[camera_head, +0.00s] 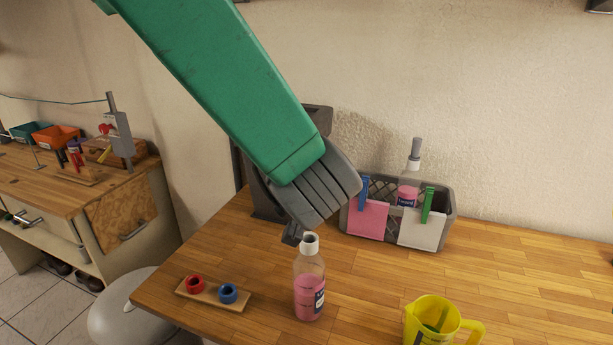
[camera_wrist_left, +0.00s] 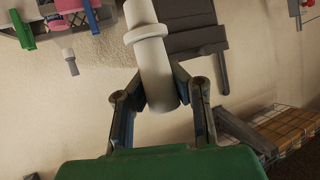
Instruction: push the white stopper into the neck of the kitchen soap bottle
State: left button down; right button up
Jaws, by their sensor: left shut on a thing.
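The kitchen soap bottle (camera_head: 308,292) stands upright on the wooden table, clear with pink soap and a dark label. Its white neck (camera_head: 309,244) faces up and looks open, with a dark hole. My left gripper (camera_head: 292,236) comes down from the upper left, its visible fingertip just left of and behind the neck; I cannot tell whether they touch. In the left wrist view the left gripper (camera_wrist_left: 160,88) is shut on the white stopper (camera_wrist_left: 150,50), a cylinder with a raised ring. In the head view the stopper is hidden by the hand. My right gripper is not in view.
A grey basket (camera_head: 447,216) with cloths, clips and another bottle (camera_head: 409,187) stands behind right. A wooden holder (camera_head: 212,294) with red and blue rings lies left of the soap bottle. A yellow jug (camera_head: 437,322) stands front right. The right tabletop is clear.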

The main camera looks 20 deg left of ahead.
pick_arm(q)
jog(key=shift+f, duration=0.15)
jog(key=shift+d+f+b, duration=0.5)
jog(key=shift+f, duration=0.4)
jog(key=shift+d+f+b, duration=0.5)
jog(key=shift+f, duration=0.35)
jog(key=shift+a+f, duration=0.1)
jog(key=shift+f, duration=0.15)
jog(key=shift+a+f, duration=0.2)
jog(key=shift+a, duration=0.55)
jog(key=shift+d, duration=0.5)
jog(key=shift+d+r+p, duration=0.1)
jog(key=shift+d+p, duration=0.25)
jog(key=shift+d, duration=0.05)
jog(key=shift+a, duration=0.4)
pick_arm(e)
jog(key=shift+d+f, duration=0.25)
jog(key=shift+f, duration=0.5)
